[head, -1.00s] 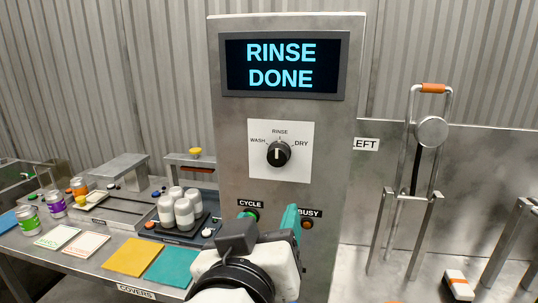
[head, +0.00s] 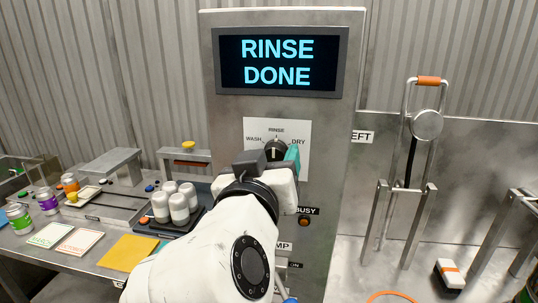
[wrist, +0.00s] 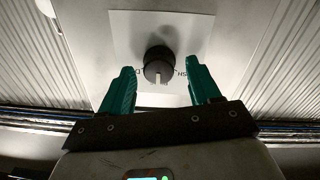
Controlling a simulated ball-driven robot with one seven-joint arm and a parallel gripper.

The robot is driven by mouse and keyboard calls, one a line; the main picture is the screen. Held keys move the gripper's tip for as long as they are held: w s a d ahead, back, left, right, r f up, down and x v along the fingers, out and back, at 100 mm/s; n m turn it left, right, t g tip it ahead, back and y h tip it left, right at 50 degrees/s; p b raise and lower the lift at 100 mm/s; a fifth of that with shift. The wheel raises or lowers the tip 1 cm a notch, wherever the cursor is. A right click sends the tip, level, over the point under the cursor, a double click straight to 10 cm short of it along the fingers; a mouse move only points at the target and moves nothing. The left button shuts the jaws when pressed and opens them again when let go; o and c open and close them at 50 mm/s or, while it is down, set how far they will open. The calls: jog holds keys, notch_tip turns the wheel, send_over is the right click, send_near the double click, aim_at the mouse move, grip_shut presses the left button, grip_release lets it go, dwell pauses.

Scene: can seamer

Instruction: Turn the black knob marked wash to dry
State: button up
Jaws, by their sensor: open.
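The black knob (head: 277,147) sits on a white plate (head: 254,130) marked WASH, RINSE and DRY, on the grey panel. Its white pointer line stands upright toward RINSE. The WASH mark is at the plate's left and DRY at its right. My gripper (head: 275,160) is just in front of the knob, and my arm covers the plate's lower part. In the wrist view, the knob (wrist: 158,62) shows between and beyond the two teal fingers of my gripper (wrist: 160,78). The fingers are apart, with a visible gap to the knob on each side.
A screen (head: 278,62) above reads RINSE DONE. The BUSY lamp (head: 303,222) is below right of my gripper. Several grey-white cans (head: 179,207) stand on the bench at left. A tall lever with an orange grip (head: 429,80) stands at right.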

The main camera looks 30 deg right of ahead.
jog(key=shift+w+d, duration=0.15)
jog(key=shift+w, duration=0.05)
jog(key=c, duration=1)
jog(key=shift+c, duration=0.2)
